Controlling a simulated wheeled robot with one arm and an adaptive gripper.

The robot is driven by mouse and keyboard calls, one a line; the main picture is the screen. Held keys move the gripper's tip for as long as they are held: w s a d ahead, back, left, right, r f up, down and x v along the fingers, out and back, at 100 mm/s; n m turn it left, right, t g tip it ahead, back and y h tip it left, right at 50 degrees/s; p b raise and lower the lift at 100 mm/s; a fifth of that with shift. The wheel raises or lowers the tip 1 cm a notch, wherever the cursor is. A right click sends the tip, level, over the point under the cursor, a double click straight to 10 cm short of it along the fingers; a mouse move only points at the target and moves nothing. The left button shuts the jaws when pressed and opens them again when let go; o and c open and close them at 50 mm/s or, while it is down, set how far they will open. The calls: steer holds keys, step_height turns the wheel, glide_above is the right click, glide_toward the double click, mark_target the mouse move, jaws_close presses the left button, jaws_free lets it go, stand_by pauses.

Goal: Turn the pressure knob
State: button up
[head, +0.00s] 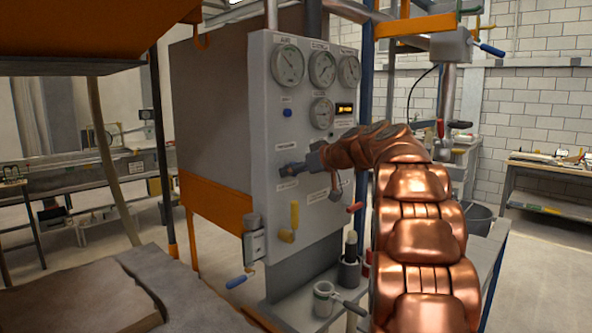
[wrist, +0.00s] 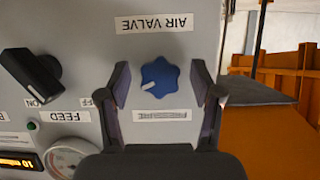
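A blue lobed knob (wrist: 160,78) with a white mark is on the grey control panel (wrist: 190,20). An upside-down "AIR VALVE" label (wrist: 158,25) is on one side of it, and a label (wrist: 165,115) too small to read is on the other. My gripper (wrist: 160,88) is open, with a finger on each side of this knob and small gaps. In the head view my gripper (head: 284,171) is at the panel's left part and mostly hides the knob. Another blue knob (head: 287,113) sits higher, left of a small gauge (head: 321,113).
A black switch (wrist: 32,75) with ON, OFF and FEED labels is beside the gripper. Three large gauges (head: 322,68) top the panel. A yellow lever (head: 294,215) and a grey valve body (head: 253,240) are below. A cup (head: 324,299) stands on the ledge.

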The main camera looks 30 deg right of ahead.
steer(key=c, duration=1)
steer(key=shift+f+m+y+b, duration=0.1)
steer(key=shift+m+y+b, duration=0.2)
steer(key=shift+b, duration=0.45)
steer(key=shift+w+m+b, duration=0.1)
steer(key=shift+m+b, duration=0.3)
steer(key=shift+b, duration=0.15)
steer(key=shift+d+m+t+y+p, duration=0.15)
steer(key=shift+m+y+p, duration=0.9)
steer(key=shift+m+p, duration=0.65)
steer(key=shift+a+m+t+y+p, duration=0.1)
steer(key=shift+m+t+y+p, duration=0.1)
steer(key=shift+m+y+p, duration=1.15)
steer(key=shift+d+m+t+y+p, duration=0.15)
steer(key=shift+m+y+p, duration=0.55)
steer(key=shift+m+p, duration=1.35)
